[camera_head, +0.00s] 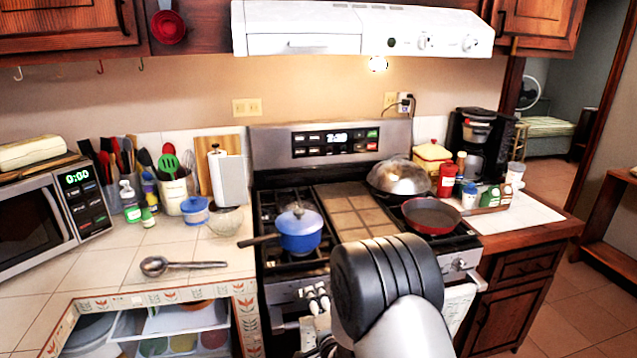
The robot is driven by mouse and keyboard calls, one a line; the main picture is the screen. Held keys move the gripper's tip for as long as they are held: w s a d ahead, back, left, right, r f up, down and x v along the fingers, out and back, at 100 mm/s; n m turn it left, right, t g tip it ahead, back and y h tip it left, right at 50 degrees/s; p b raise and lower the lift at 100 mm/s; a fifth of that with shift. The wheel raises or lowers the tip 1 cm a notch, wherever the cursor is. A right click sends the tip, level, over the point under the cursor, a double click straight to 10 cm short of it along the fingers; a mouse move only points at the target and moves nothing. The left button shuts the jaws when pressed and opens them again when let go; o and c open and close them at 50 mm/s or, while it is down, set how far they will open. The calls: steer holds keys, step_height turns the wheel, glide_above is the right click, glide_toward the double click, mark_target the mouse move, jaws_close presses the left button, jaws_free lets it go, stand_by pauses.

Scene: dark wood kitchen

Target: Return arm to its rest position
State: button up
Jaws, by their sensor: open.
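My arm shows at the bottom centre, with a large black joint (386,285) and a light grey link (408,330) below it, in front of the stove. The joint and the bottom picture edge hide part of the wrist.
The stove (352,210) bears a blue pot (300,230), a red pan (431,215) and a domed metal pan (398,177). A metal ladle (180,265) lies on the left counter. Floor is free at right.

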steer(key=s+d+r+n+g+h, duration=0.1)
steer(key=s+d+r+n+g, duration=0.3)
steer(key=r, duration=0.4)
steer(key=s+d+r+n+g+h, duration=0.1)
steer(key=s+d+r+n, duration=0.1)
steer(key=s+d+r, duration=0.35)
steer(key=s+d+r+n+g, duration=0.1)
steer(key=s+n+g, duration=0.1)
steer(key=s, duration=0.7)
steer(key=s+d+r+n+g, duration=0.1)
steer(key=s+r+n+g, duration=0.1)
steer(key=s, duration=0.8)
steer(key=s+d+r+n+g+h, duration=0.1)
steer(key=s+d+r+n, duration=0.1)
steer(key=s, duration=0.8)
steer(key=shift+s+r+n+g, duration=0.25)
steer(key=shift+n+g, duration=0.15)
